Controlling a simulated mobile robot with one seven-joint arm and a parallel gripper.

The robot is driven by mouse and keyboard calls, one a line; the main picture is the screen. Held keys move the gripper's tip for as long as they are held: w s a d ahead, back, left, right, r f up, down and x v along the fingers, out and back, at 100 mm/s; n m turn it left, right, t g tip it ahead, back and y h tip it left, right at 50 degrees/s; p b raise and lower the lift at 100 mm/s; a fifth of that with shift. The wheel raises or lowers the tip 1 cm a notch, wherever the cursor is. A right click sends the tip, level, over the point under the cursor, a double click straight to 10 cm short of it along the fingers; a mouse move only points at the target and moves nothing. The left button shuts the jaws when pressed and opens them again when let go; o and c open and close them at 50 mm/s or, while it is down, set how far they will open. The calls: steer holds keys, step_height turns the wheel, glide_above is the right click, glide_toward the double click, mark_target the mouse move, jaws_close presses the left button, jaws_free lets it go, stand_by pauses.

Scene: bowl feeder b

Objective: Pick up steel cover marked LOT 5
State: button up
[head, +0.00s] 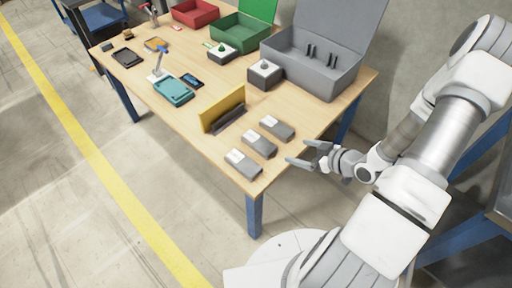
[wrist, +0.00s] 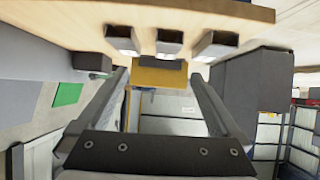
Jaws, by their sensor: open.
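Three grey steel covers with pale labels lie in a row near the table's front corner: a front one (head: 244,164), a middle one (head: 259,144) and a back one (head: 277,128). The labels are too small to read, so I cannot tell which is LOT 5. My gripper (head: 301,154) is open and empty, just off the table's right edge, to the right of the covers. In the wrist view the three covers (wrist: 122,40) (wrist: 168,43) (wrist: 214,45) show beyond the open fingers (wrist: 160,82), apart from them.
A yellow upright panel with a dark holder (head: 223,108) stands behind the covers. A grey open box (head: 315,70), a grey block with a knob (head: 264,75), a green bin (head: 240,32) and a teal case (head: 173,90) stand farther back. The table (head: 205,145) is bare left of the covers.

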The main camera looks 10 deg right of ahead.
step_height(320, 180, down, 2)
steer(key=a+t+y+b, duration=0.1)
steer(key=a, duration=0.1)
steer(key=b, duration=0.2)
glide_toward(260, 142)
steer(key=shift+y, duration=0.3)
steer(key=x, duration=0.4)
steer(key=shift+f, duration=0.45)
steer(key=shift+b+x, duration=1.05)
steer(key=shift+x, duration=2.1)
steer(key=shift+w+r, duration=0.15)
steer(key=shift+r, duration=0.05)
jaws_close()
